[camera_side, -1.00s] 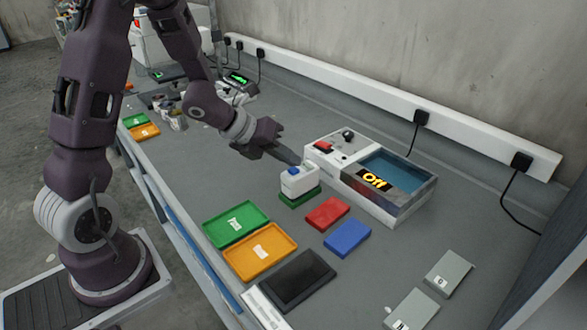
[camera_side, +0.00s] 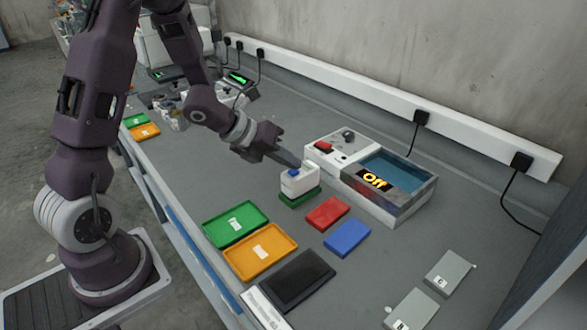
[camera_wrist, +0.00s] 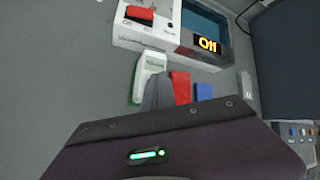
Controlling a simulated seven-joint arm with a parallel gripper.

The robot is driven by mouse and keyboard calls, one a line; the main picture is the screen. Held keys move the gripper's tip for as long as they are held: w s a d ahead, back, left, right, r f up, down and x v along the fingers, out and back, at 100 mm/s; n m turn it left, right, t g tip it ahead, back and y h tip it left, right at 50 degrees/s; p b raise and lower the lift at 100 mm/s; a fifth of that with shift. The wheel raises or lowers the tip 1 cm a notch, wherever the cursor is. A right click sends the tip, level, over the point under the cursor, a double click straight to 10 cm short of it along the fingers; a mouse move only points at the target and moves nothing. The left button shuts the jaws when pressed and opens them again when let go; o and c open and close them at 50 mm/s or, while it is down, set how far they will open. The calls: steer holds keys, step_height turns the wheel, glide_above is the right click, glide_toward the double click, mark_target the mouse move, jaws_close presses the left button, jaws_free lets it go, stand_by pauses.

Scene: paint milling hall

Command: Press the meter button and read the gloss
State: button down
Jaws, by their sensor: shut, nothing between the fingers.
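The meter (camera_side: 298,184) is a small white box with a blue button (camera_side: 293,172) on top. It stands upright on a green block (camera_side: 300,198). In the wrist view its white top (camera_wrist: 151,60) shows a small display that is too small to read. My gripper (camera_side: 297,163) is shut and empty, its fingertips pointing down close above the button. I cannot tell whether they touch it. In the wrist view the fingers (camera_wrist: 158,92) cover the near end of the meter, and the button is hidden there.
A machine (camera_side: 392,207) with a red switch (camera_side: 323,147) and a sign reading "Off" stands behind the meter. Red (camera_side: 327,213) and blue (camera_side: 347,238) blocks lie to the right. Green (camera_side: 236,224) and orange (camera_side: 260,252) trays and a dark pad (camera_side: 297,280) lie in front.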

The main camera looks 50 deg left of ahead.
mark_target(289, 172)
steer(key=shift+r, duration=0.85)
steer(key=shift+r, duration=2.5)
